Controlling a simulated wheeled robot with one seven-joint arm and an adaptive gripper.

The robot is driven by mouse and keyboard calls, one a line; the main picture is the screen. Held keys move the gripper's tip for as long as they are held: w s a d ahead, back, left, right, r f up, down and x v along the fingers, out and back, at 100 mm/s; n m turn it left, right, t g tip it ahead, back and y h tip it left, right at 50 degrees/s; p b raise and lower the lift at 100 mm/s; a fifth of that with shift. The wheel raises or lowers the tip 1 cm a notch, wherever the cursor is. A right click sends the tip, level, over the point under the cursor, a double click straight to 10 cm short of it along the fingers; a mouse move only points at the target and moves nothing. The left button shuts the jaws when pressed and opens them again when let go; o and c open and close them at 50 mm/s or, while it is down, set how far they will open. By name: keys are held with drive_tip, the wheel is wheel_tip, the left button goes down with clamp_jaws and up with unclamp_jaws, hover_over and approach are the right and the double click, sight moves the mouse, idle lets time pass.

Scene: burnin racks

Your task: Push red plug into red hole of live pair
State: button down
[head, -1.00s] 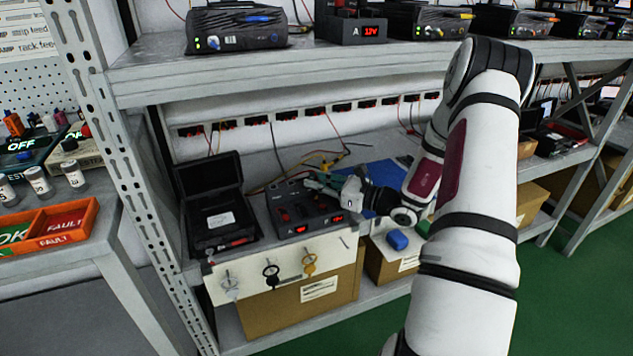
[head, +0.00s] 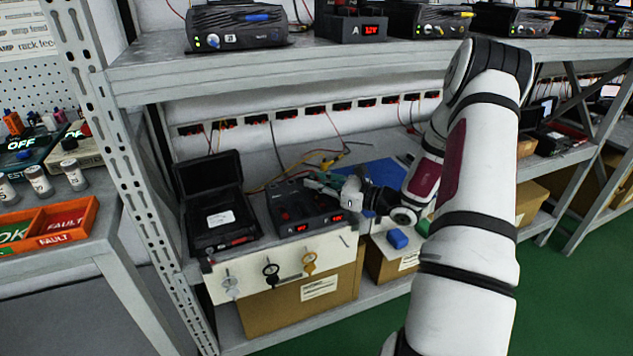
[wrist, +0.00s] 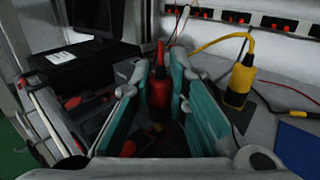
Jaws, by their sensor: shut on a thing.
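My gripper (wrist: 160,95) has teal finger pads and is shut on a red plug (wrist: 159,88), seen upright between the pads in the wrist view. In the head view my gripper (head: 322,184) is over the right rear of a dark device (head: 290,222) with two small red displays, on the lower shelf. Red knobs or plugs (wrist: 74,103) show on the device's left in the wrist view. The red plug's lower end and the hole under it are hidden, so I cannot tell whether it is seated.
An open black case (head: 212,205) stands left of the device. Keys (head: 271,270) hang on the white panel at the front edge. The upper shelf (head: 200,72) passes above, and cables run behind the device.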

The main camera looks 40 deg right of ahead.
drive_tip(key=shift+f, duration=0.55)
idle(0.5)
drive_tip(key=shift+r, duration=0.1)
drive_tip(key=shift+r+p, duration=0.6)
drive_tip(key=shift+r, duration=0.45)
drive_tip(key=shift+f+b, duration=0.4)
drive_tip(key=shift+f, duration=0.75)
idle(2.8)
drive_tip(key=shift+r, duration=0.15)
drive_tip(key=shift+r+p, duration=0.9)
drive_tip(key=shift+r, duration=0.1)
drive_tip(key=w+a+r, duration=0.3)
drive_tip(key=w+a, duration=0.5)
drive_tip(key=w, duration=0.1)
idle(0.4)
